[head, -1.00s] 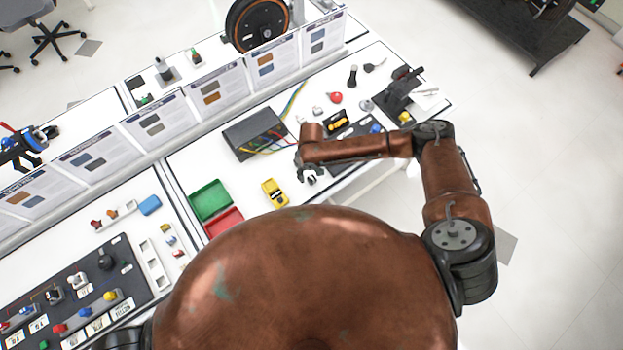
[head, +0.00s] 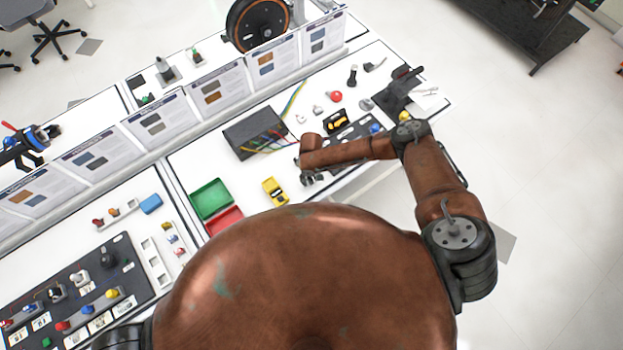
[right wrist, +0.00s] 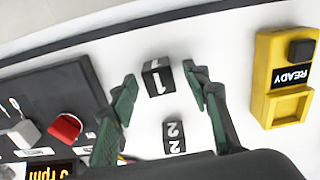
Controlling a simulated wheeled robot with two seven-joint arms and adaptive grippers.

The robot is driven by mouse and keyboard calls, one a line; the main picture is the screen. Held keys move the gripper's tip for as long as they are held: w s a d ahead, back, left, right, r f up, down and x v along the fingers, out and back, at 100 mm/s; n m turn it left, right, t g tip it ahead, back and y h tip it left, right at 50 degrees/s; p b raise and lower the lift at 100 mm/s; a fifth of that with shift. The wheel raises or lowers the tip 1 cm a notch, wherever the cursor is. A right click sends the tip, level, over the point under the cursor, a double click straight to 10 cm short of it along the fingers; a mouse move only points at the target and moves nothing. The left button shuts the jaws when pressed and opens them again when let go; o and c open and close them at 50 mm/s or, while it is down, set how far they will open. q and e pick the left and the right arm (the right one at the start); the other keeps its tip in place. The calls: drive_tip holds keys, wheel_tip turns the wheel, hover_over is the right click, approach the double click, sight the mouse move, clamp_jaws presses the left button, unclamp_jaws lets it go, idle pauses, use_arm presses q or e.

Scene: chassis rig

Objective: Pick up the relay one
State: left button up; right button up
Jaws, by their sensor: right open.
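Relay one (right wrist: 158,77) is a small dark block with a white "1" on its faces, standing on the white table in the right wrist view. My right gripper (right wrist: 163,92) is open, its green-padded fingers on either side of the block, with gaps visible. A similar block marked "2" (right wrist: 174,136) stands just below it in that view, partly hidden at its lower edge by my gripper's body. In the head view my right gripper (head: 311,179) is small, over the table's near side; I cannot make out relay one there. My left gripper is not in view.
A yellow box marked READY (right wrist: 290,80) stands right of the gripper in the wrist view. A dark panel with a red knob (right wrist: 65,128) lies to the left. In the head view a green tray (head: 210,199) and red tray (head: 224,221) lie left of the yellow box.

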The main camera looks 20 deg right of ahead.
drive_tip(key=shift+c, duration=0.2)
clamp_jaws()
drive_tip(key=shift+r, duration=0.1)
